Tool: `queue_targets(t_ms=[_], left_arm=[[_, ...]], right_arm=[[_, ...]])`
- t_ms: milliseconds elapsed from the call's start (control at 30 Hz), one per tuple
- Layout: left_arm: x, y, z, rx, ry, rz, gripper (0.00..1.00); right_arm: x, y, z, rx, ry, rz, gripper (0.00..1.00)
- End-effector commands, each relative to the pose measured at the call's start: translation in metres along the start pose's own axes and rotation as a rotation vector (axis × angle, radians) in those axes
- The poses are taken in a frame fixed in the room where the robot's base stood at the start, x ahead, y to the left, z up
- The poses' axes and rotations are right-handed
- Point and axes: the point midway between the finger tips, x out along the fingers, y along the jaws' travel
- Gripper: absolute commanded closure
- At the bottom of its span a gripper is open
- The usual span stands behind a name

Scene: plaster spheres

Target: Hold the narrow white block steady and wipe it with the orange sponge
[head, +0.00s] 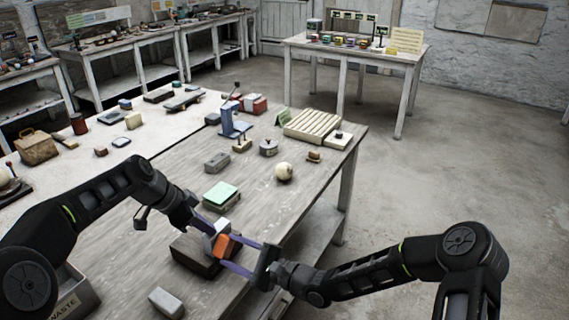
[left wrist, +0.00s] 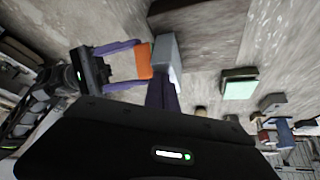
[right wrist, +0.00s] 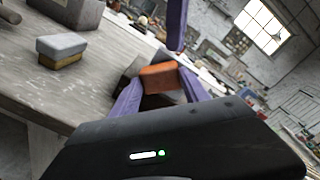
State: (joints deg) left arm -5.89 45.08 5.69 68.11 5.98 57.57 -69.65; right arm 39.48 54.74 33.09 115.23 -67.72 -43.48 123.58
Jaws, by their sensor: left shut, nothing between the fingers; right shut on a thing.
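My right gripper (head: 236,258) is shut on the orange sponge (head: 222,245), which is against or very close to the block; the right wrist view shows the sponge (right wrist: 158,76) between the purple fingers. My left gripper (left wrist: 163,96) is shut and empty, its fingertips close beside the block. I cannot tell whether they touch it.
A green-topped block (head: 220,194) lies behind the base, and a grey block (head: 216,162) farther back. A pale block (head: 166,302) lies in front; a waste bin (head: 78,300) is front left.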

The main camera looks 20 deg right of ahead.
Motion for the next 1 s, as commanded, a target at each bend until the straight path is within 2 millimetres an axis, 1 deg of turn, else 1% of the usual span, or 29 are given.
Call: queue_targets(t_ms=[233, 567, 867, 1000], left_arm=[[0.001, 0.0, 0.002, -0.001, -0.003, 0.0, 1.0], [0.001, 0.0, 0.002, -0.001, -0.003, 0.001, 1.0], [0.002, 0.001, 0.002, -0.001, -0.003, 0.003, 1.0], [0.002, 0.001, 0.001, -0.001, -0.003, 0.003, 1.0]], right_arm=[[0.001, -0.004, 0.001, -0.003, -0.002, -0.005, 0.84], [0.002, -0.022, 0.002, -0.005, -0.003, -0.008, 0.84], [0.002, -0.022, 0.002, -0.005, -0.005, -0.009, 0.84], [0.002, -0.016, 0.003, -0.002, -0.006, -0.007, 0.84]])
